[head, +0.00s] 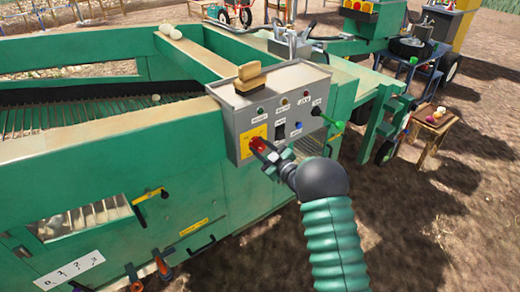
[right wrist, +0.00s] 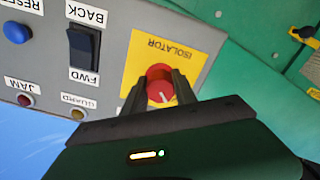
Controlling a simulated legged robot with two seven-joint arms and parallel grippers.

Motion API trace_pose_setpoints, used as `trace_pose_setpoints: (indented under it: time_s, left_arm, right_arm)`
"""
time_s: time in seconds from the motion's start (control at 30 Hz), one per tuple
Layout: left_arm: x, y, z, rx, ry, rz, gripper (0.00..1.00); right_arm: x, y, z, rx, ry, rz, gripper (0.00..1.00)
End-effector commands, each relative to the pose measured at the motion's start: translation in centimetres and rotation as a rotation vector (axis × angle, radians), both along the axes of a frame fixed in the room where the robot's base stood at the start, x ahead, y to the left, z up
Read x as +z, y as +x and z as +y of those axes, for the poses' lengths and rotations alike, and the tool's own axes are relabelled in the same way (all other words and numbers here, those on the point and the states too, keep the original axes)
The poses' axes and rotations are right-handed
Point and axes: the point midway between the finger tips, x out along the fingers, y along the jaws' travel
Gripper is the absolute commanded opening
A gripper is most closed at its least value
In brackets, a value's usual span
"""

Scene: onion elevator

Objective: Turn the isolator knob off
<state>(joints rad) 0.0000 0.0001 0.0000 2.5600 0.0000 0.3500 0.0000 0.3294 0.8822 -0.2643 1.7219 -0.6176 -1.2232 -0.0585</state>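The isolator knob is red and sits on a yellow plate on the grey control box (head: 308,75). In the head view the knob (head: 257,144) is partly covered by my right gripper (head: 264,150), which reaches it from the lower right. In the right wrist view the knob (right wrist: 159,88) lies between the two dark fingers (right wrist: 158,92), under the word ISOLATOR on the yellow plate (right wrist: 150,50). The fingers flank the knob closely and seem to touch both its sides. A white mark shows on its face. My left gripper is in neither view.
The box also carries a black BACK/FWD rocker switch (right wrist: 83,47), a blue RESET button (right wrist: 17,32) and small lamps. A wooden-backed brush (head: 249,77) lies on top of the box. Green machine walls surround it; a small wooden table (head: 433,124) stands at the right.

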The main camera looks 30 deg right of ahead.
Motion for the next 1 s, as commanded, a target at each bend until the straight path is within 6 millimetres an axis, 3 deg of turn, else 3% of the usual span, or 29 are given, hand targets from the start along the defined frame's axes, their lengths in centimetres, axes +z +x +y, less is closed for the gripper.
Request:
trace_pose_setpoints:
  time_s: [0.03,0.17,0.47,0.57,0.67,1.0]
  left_arm:
    - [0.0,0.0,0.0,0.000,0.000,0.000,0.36]
    - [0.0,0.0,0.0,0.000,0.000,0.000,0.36]
    - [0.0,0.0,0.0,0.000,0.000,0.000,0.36]
    - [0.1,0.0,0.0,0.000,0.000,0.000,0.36]
    - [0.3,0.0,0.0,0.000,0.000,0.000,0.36]
    - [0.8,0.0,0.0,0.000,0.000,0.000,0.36]
  right_arm:
    - [-0.1,0.0,0.0,0.000,-0.001,0.002,0.39]
    - [-0.1,0.0,0.0,0.000,0.000,0.002,0.55]
    - [-0.1,-0.1,0.0,-0.001,0.002,0.002,0.55]
    - [-0.1,-1.0,-0.2,-0.002,0.001,0.004,0.55]
    - [0.0,-3.0,-0.5,-0.005,0.003,0.004,0.55]
    - [-0.1,-12.7,-1.4,-0.005,0.003,0.004,0.55]
